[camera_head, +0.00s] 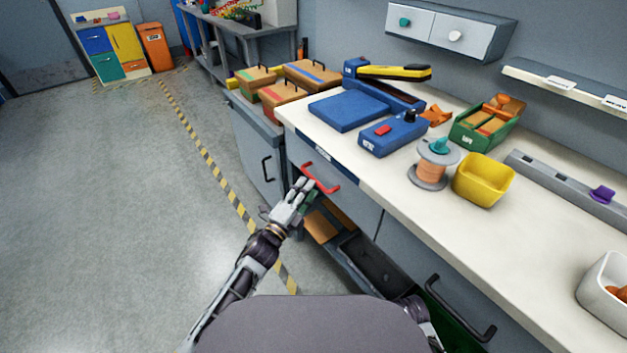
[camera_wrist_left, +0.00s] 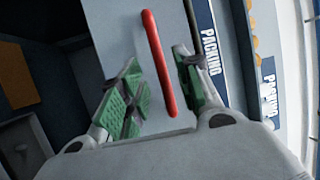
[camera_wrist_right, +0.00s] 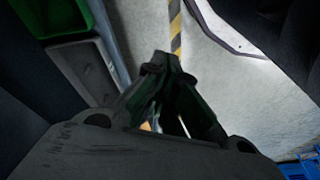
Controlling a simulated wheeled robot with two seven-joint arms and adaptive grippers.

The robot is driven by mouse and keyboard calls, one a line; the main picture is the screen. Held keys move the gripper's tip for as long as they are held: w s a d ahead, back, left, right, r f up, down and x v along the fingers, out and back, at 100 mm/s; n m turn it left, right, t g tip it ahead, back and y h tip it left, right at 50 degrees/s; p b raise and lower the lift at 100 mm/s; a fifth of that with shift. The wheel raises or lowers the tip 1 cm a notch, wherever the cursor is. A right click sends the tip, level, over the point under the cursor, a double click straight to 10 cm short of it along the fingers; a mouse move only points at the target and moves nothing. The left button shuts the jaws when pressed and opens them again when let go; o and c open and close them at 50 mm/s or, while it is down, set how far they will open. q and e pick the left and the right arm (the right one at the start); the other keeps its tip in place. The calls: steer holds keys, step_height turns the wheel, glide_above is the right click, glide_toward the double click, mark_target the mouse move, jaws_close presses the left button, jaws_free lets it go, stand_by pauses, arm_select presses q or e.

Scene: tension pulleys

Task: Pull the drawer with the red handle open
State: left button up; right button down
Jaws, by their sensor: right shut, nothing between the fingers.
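The red handle (camera_head: 320,178) is on the grey drawer front (camera_head: 345,200) just under the white worktop. It also shows in the left wrist view as a red bar (camera_wrist_left: 159,65). The drawer looks shut. My right gripper (camera_wrist_right: 172,80) is shut and empty, pointing at the floor in the right wrist view; it is hidden in the head view.
The white worktop (camera_head: 470,240) holds a blue device (camera_head: 393,134), a wire spool (camera_head: 432,165) and a yellow bin (camera_head: 483,180). An open shelf (camera_head: 375,265) lies below the drawer. A black handle (camera_head: 461,308) juts out at right. The floor (camera_head: 110,210) at left is clear.

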mark_target(314, 179)
arm_select(q)
steer(key=shift+b+x, duration=0.35)
steer(key=shift+x, duration=2.1)
jaws_close()
